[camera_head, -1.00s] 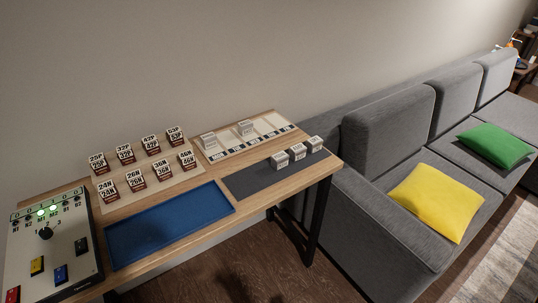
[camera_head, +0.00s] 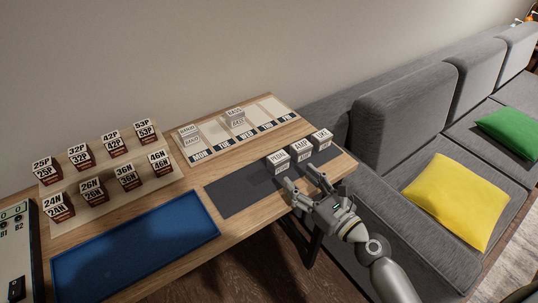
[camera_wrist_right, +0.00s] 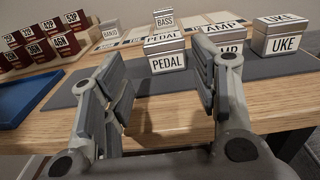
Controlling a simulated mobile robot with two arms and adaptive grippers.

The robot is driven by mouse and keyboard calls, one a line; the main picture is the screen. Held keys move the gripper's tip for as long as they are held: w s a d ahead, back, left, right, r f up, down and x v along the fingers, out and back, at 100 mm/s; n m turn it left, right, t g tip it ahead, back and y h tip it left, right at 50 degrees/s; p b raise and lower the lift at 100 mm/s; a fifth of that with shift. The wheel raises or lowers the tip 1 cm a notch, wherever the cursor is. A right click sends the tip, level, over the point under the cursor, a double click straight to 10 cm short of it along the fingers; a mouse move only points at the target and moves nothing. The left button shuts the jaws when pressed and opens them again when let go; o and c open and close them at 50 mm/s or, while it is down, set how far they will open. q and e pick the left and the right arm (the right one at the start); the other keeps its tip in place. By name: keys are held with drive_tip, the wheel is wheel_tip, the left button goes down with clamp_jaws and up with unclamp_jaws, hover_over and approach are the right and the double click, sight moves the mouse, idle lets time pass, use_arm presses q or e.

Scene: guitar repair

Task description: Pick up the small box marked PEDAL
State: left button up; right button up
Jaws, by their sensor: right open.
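The small box marked PEDAL (camera_head: 278,162) stands on the dark grey mat (camera_head: 230,193), the leftmost of three small white-and-grey boxes. In the right wrist view the PEDAL box (camera_wrist_right: 166,54) shows upright beyond the fingers, its label facing me. My right gripper (camera_head: 304,180) is open and empty at the table's front edge, in front of the boxes and apart from them. In the right wrist view its fingers (camera_wrist_right: 160,85) are spread, with the PEDAL box ahead between them. My left gripper is not in view.
The AMP box (camera_head: 300,150) and UKE box (camera_head: 322,139) stand close to the right of PEDAL. Behind is a day-marked board (camera_head: 208,146) with BANJO and BASS boxes. A blue tray (camera_head: 135,248) and several numbered blocks are at left. The mat's left part is clear.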

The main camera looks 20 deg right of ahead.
sight(278, 156)
drive_tip(key=shift+w+r, duration=0.15)
drive_tip(key=shift+w, duration=0.4)
drive_tip(key=p+x, duration=0.1)
drive_tip(key=x, duration=0.2)
drive_tip(key=shift+w+r, duration=0.1)
drive_tip(key=shift+w, duration=0.05)
drive_tip(key=shift+x, duration=3.1)
drive_tip(key=c, duration=0.7)
